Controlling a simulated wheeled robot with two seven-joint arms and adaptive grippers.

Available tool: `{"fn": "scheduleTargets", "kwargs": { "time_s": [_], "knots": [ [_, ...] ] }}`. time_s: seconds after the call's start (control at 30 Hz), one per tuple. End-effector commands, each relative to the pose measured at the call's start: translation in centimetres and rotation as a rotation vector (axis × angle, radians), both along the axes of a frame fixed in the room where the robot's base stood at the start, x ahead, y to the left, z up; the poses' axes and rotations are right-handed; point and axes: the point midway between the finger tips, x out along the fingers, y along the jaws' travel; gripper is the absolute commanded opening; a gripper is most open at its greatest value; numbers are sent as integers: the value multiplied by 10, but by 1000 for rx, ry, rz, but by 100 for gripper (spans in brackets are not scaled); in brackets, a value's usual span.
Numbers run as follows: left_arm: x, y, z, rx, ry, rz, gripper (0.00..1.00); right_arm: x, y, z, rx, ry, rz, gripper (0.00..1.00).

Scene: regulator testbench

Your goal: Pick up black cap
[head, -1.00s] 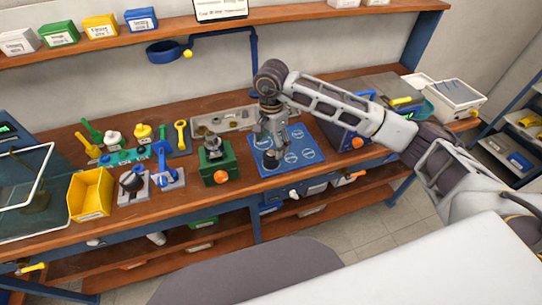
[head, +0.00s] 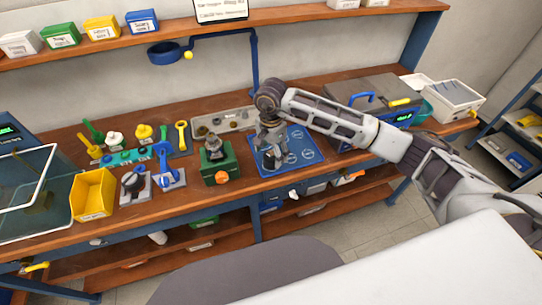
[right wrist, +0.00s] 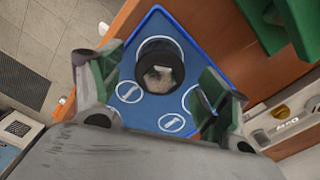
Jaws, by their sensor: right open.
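The black cap (right wrist: 161,64) is a dark, round, hollow piece with a pale, speckled inside. It stands on the blue mat (right wrist: 148,112), in one of its white-outlined circles. In the head view the cap (head: 269,163) is small and partly hidden by my right gripper (head: 270,150). In the right wrist view my right gripper (right wrist: 160,82) is open, with its green-padded fingers spread on either side of the cap and nothing held. The fingers look apart from the cap. My left gripper is not in view.
A green block fixture (head: 217,165) with an orange knob stands just left of the mat. A grey parts tray (head: 228,121) lies behind it, and a blue-fronted case (head: 372,103) stands to the right. A yellow bin (head: 93,194) is farther left.

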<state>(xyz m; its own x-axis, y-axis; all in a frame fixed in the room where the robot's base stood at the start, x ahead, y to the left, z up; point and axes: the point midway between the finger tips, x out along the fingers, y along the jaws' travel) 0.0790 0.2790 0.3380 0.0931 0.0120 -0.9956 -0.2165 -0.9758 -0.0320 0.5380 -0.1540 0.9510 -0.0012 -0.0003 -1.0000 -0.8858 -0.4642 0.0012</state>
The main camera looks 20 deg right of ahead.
Motion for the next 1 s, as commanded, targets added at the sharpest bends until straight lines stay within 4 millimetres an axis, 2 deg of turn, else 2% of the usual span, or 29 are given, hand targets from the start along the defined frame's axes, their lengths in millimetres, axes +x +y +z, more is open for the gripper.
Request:
{"fn": "scheduleTargets", "kwargs": {
  "time_s": [0.13, 0.37, 0.73, 1.0],
  "knots": [
    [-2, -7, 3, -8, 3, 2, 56, 0, 0, -14, 0, 1, 0, 76],
    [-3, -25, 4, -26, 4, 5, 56, 0, 0, -21, 0, -1, 0, 76],
    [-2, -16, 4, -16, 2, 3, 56, 0, 0, -20, 0, -1, 0, 76],
    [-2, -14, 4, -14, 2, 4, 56, 0, 0, -20, 0, -1, 0, 41]
  ]
}}
